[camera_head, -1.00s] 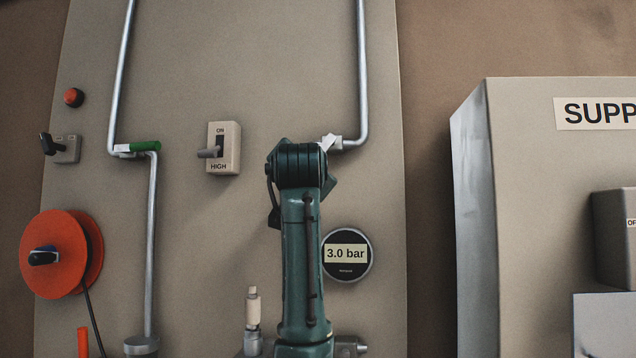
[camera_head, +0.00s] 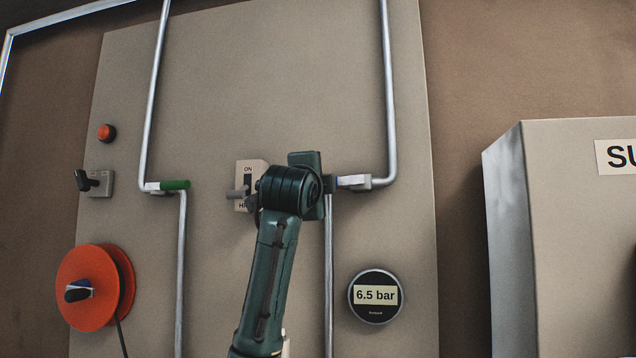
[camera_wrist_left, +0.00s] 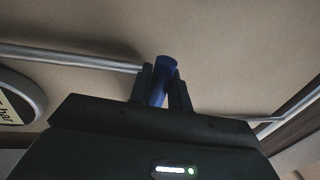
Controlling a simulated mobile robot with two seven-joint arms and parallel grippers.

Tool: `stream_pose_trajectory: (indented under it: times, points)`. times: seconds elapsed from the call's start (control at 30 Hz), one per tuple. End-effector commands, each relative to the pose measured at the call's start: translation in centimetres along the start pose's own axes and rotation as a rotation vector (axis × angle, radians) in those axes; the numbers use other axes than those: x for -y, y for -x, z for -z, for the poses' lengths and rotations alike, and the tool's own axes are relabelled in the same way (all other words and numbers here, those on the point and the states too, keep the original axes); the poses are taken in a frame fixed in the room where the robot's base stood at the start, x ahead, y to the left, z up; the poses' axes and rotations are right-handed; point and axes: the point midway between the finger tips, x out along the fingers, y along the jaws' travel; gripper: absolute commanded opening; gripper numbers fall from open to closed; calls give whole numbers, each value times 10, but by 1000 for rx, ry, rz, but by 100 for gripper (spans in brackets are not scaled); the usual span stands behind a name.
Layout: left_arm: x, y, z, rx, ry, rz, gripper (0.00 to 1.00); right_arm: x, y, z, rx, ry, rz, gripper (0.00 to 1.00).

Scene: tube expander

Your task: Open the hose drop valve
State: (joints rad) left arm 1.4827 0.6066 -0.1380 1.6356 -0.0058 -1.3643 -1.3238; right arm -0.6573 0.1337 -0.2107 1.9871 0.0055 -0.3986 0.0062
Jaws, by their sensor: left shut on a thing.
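My left arm rises from the bottom centre of the head view. Its gripper (camera_head: 332,181) is at the valve (camera_head: 358,182) on the right-hand pipe, where the upper pipe bends inward. In the left wrist view, the gripper (camera_wrist_left: 163,86) is shut on a blue handle (camera_wrist_left: 166,66) standing between its two fingers. In the head view, the gripper partly hides this handle. The round gauge (camera_head: 376,295) below right reads 6.5 bar. No label naming the valve is visible. My right gripper is not in view.
A green-handled valve (camera_head: 172,186) sits on the left pipe. A switch (camera_head: 241,200) marked ON is partly behind my arm. The upper panel is clear between the pipes.

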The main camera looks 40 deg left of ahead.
Motion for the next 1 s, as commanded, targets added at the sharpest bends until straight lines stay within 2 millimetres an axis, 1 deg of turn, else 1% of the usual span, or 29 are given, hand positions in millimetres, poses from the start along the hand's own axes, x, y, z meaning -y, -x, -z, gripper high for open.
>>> stream_pose_trajectory:
  times: [0.03, 0.3, 0.73, 0.77, 0.9, 1.0]
  points:
    - [4, -1, 0, -3, -20, 2, 0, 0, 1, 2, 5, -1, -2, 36]
    - [6, -1, 1, -15, -75, 1, 0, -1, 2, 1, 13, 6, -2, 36]
    - [7, -1, 1, -18, -82, 3, 0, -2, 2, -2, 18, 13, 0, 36]
    - [7, -1, 1, -18, -81, 3, 21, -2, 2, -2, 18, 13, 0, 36]
    - [7, -1, 1, -17, -80, 3, 32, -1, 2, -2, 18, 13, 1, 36]
    - [7, -1, 1, -17, -80, 2, 38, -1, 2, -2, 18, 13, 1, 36]
